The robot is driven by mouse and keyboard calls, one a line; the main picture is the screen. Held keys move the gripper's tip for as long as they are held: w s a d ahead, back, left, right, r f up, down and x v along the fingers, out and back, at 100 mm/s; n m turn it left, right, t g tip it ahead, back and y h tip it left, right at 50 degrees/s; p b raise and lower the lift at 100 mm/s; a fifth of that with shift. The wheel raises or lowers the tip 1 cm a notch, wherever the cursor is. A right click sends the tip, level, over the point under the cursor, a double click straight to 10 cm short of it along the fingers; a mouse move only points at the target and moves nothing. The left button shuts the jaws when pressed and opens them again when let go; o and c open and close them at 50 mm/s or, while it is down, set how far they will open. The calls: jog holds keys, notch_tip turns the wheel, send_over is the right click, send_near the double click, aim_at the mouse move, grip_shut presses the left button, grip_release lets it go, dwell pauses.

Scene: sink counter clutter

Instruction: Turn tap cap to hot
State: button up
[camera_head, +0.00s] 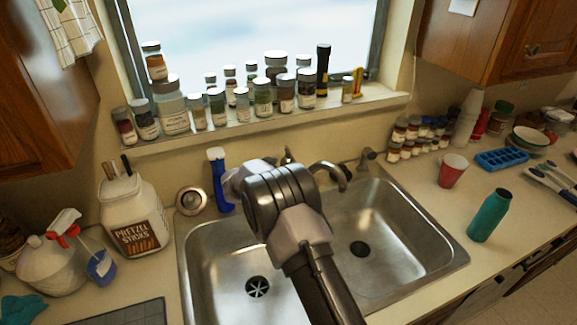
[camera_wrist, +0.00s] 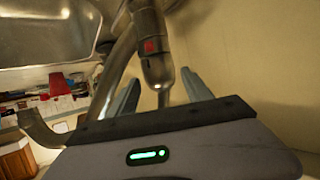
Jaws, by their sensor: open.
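The tap stands behind the sink; its curved spout (camera_head: 330,168) shows right of my arm in the head view, and the top of its cap (camera_head: 288,155) just shows above my arm. In the wrist view the metal tap cap (camera_wrist: 149,35) is close, with a red mark on it and a thin lever (camera_wrist: 163,97) reaching toward my gripper. My gripper (camera_wrist: 160,77) is open, with one finger on each side of the lever. I cannot tell whether either finger touches it. In the head view my arm hides the fingers and most of the tap.
The double steel sink (camera_head: 455,255) lies under my arm. A blue-handled brush (camera_head: 218,180) stands close left of my wrist. Several jars line the window sill (camera_head: 270,122) behind. A soap dispenser (camera_head: 368,158) stands right of the spout; a red cup (camera_head: 452,172) and teal bottle (camera_head: 488,217) are farther right.

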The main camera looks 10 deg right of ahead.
aim_at(284, 163)
jog(key=shift+x, duration=2.25)
jog(key=c, duration=1.1)
jog(key=shift+r+m+g+h, duration=0.2)
jog(key=shift+m+g+h, duration=0.2)
jog(key=shift+m, duration=0.1)
jog(key=shift+f+m+g+h+b, duration=0.35)
jog(key=shift+m+g+h+b, duration=0.15)
jog(key=shift+m+b, duration=0.3)
jog(key=shift+b, duration=0.35)
jog(key=shift+r+g+h, duration=0.15)
jog(key=shift+g+h, duration=0.15)
